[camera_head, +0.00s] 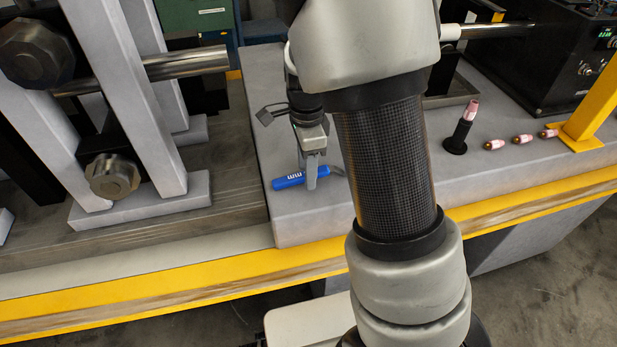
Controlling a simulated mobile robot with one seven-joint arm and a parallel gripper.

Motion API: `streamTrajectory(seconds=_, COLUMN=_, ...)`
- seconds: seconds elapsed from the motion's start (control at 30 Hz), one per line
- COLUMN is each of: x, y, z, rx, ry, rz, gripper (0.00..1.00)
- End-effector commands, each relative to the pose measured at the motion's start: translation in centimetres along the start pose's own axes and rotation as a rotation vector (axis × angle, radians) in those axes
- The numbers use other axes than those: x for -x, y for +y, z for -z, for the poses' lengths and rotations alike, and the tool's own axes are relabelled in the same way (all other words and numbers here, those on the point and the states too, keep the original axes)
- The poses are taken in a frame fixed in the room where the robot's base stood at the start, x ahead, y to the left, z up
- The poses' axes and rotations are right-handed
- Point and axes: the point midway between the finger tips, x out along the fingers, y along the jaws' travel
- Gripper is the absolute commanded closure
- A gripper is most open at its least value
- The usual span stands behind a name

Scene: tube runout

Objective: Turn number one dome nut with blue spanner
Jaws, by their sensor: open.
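The blue spanner (289,180) lies on the grey bench top, its blue handle to the left with white marking on it. Its metal end shows to the right, partly hidden behind my gripper and arm. My gripper (311,185) points down at the spanner with its fingers at the handle's right part. It is open; whether the fingers straddle or touch the handle cannot be told. A large dome-like nut (112,176) sits low between the grey uprights at the left. A darker, larger one (37,53) is at the upper left. No number shows on either.
Grey uprights (140,90) and a steel shaft (187,64) stand at left. A black holder (457,140) with a pink-tipped piece and several small pink-and-brass pieces (494,145) are at right. A yellow rail (180,300) runs along the front. My arm hides the middle of the bench.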

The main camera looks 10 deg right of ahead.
Motion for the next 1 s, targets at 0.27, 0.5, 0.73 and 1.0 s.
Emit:
streamTrajectory(seconds=0.27, x=0.1, y=0.0, z=0.0, rx=0.000, ry=0.000, rz=0.000, gripper=0.83)
streamTrajectory(seconds=0.5, x=0.1, y=0.0, z=0.0, rx=0.000, ry=0.000, rz=0.001, gripper=1.00)
streamTrajectory(seconds=0.73, x=1.2, y=-0.1, z=-0.1, rx=0.001, ry=-0.002, rz=0.003, gripper=1.00)
streamTrajectory(seconds=1.0, x=6.5, y=-0.1, z=0.0, rx=0.000, ry=-0.002, rz=0.005, gripper=1.00)
